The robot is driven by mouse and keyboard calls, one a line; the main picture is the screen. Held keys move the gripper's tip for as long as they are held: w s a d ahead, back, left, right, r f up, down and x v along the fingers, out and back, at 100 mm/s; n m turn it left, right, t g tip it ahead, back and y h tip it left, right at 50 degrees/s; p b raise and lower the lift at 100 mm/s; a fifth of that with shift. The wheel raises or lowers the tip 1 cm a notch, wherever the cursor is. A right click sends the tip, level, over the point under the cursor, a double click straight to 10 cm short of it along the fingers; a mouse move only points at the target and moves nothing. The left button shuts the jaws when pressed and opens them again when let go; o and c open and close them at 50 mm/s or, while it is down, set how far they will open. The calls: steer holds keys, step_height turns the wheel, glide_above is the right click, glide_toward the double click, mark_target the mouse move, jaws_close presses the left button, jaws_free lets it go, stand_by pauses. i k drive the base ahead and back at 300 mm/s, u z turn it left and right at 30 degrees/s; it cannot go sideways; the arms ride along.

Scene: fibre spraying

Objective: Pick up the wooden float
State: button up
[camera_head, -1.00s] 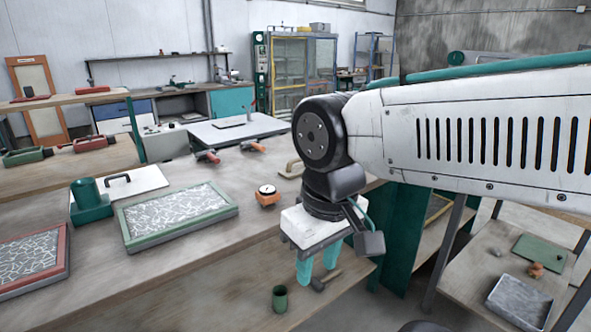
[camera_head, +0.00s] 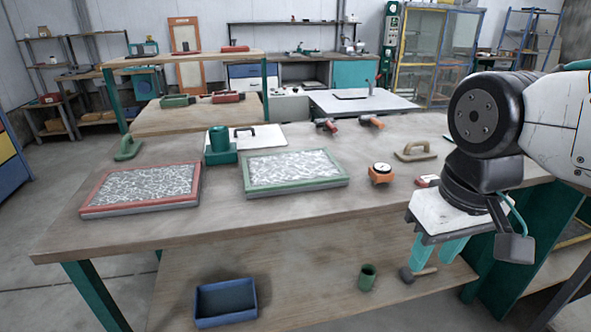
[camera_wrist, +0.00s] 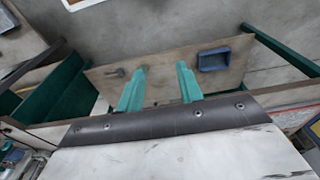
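The wooden float (camera_head: 415,151), a tan board with a handle on top, lies on the large workbench at its right, far side. My gripper (camera_head: 432,260), with two teal fingers, points down in front of the bench's front edge, nearer than the float and lower. The fingers stand apart with nothing between them, as the wrist view (camera_wrist: 161,68) also shows. The float does not show in the wrist view.
On the bench (camera_head: 230,222) stand an orange gauge (camera_head: 380,173), a green-framed panel (camera_head: 293,172), a red-framed panel (camera_head: 143,187) and a green float (camera_head: 128,148). The lower shelf holds a blue bin (camera_head: 225,302), a green cup (camera_head: 367,277) and a mallet (camera_head: 415,273).

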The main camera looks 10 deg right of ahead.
mark_target(408, 154)
steer(key=u, duration=0.1)
steer(key=k, duration=1)
steer(key=z, duration=1.4)
steer(key=i, duration=0.8)
steer(key=z, duration=0.5)
steer(key=i, duration=1.65)
steer(key=u, duration=1.4)
steer(key=i, duration=0.7)
steer(key=u, duration=0.75)
